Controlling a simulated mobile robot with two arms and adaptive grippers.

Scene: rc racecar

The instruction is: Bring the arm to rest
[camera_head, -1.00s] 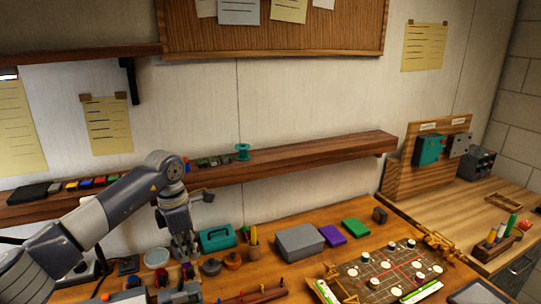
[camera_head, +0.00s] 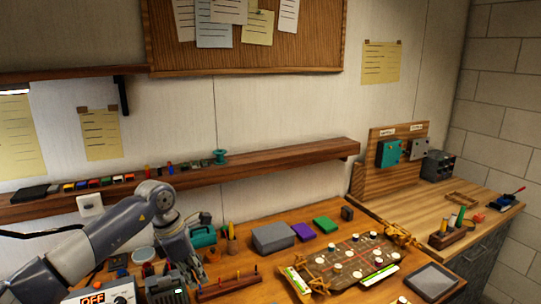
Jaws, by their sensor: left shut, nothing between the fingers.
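My left arm comes in from the left edge and bends down over the workbench (camera_head: 262,212). My left gripper (camera_head: 190,270) points down at the bench's left part, above a dark box-like item (camera_head: 165,289). It is shut with nothing in it. Its fingertips are small and partly lost against the dark items behind them. My right gripper is not in view.
A game-like board (camera_head: 345,265) with white discs lies to the right. A wall shelf (camera_head: 270,166) runs behind the arm. A device reading OFF (camera_head: 93,299) is at lower left.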

